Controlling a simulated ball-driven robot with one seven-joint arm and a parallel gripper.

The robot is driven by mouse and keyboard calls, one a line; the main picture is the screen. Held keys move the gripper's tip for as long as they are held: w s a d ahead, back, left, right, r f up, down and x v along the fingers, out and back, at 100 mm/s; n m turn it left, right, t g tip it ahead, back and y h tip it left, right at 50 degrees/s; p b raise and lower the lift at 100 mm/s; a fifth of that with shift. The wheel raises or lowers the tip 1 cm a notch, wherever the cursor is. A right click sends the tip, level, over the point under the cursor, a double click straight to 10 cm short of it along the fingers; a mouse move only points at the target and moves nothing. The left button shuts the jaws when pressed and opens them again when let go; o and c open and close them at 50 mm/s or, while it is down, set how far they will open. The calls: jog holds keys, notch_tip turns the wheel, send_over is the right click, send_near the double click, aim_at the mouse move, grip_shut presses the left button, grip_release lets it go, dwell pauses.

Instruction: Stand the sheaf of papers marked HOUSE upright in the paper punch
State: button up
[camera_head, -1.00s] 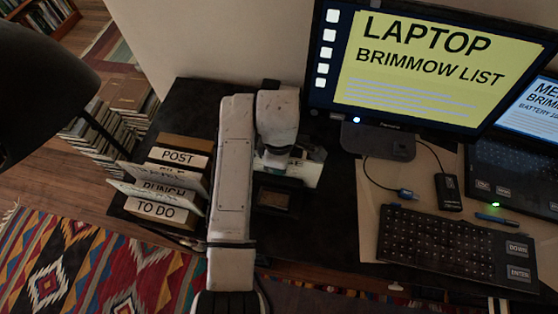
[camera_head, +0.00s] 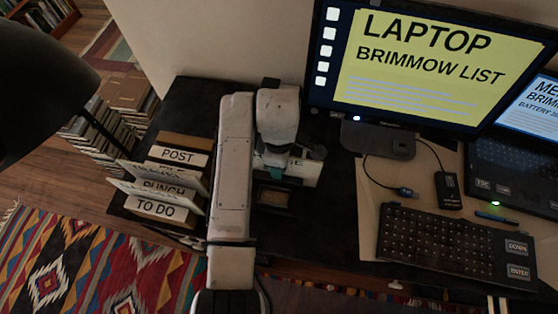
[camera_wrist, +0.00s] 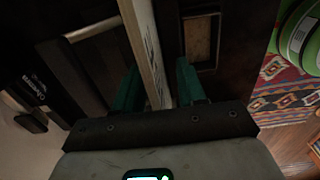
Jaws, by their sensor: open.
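The pale sheaf of papers (camera_head: 304,169) is partly hidden by my arm in the head view; only the end of its marking shows, reading like "SE". In the wrist view the sheaf (camera_wrist: 146,45) stands edge-on between the teal fingers of my gripper (camera_wrist: 160,85). The gripper is open, with a clear gap on the right finger's side and the left finger close to the sheaf. A black object with white lettering (camera_wrist: 38,88), possibly the paper punch, lies to the left in the wrist view. The sheaf's lower edge is hidden, so I cannot tell whether it is seated.
A dark frame with a brown inside (camera_head: 275,210) lies in front of the sheaf. A rack with labelled dividers (camera_head: 163,189) stands left of my arm. The monitor (camera_head: 425,65) and its base (camera_head: 380,142) are to the right, with a keyboard (camera_head: 450,238) in front.

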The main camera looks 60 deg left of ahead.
notch_tip(320, 180, up, 11)
jog(key=shift+f+p, duration=0.1)
jog(key=shift+p, duration=0.45)
dwell(0.5)
